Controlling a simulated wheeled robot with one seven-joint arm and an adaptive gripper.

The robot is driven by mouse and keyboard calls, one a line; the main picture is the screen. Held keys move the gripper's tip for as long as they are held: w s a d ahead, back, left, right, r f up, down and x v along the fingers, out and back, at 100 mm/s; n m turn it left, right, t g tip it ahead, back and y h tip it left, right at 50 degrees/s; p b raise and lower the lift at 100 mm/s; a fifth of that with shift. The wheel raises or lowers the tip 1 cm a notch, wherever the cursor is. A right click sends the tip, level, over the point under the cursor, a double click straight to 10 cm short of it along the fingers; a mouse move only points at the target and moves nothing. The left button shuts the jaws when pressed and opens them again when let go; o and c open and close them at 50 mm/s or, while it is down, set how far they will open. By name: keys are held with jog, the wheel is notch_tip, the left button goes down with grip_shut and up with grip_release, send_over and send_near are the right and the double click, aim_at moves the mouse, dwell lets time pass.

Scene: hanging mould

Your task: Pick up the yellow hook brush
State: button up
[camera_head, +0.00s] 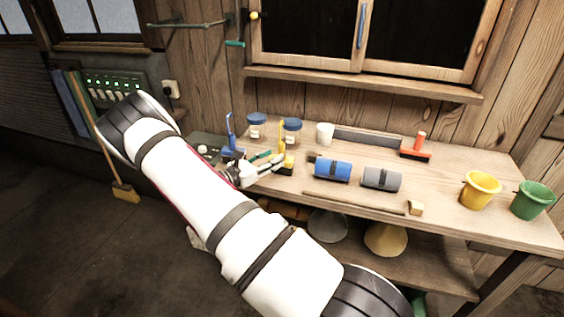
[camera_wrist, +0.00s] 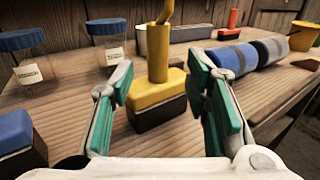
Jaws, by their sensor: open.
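The yellow hook brush (camera_wrist: 157,90) stands upright on the wooden table, with a yellow block, dark bristles below and a yellow handle that runs out of the top of the wrist view. In the head view the brush (camera_head: 287,160) is partly hidden by my arm and gripper. My gripper (camera_wrist: 165,95) is open, with green-padded fingers to the left and right of the brush in the wrist view. The fingers look apart from the brush, and nothing is held. In the head view my gripper (camera_head: 262,165) reaches in over the table's left part.
A blue brush (camera_head: 231,150) stands left of my gripper. Jars with blue lids (camera_head: 292,131) and a white cup (camera_head: 325,134) stand behind. A blue roll (camera_head: 333,169) and a grey roll (camera_head: 381,178) lie to the right. Yellow (camera_head: 480,190) and green (camera_head: 533,200) buckets stand at the right end.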

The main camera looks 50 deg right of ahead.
aim_at(281, 152)
jog(key=d, duration=0.3)
jog(key=d+p, duration=0.1)
jog(key=d, duration=0.1)
jog(key=shift+s, duration=0.25)
jog(key=shift+c, duration=0.3)
grip_shut()
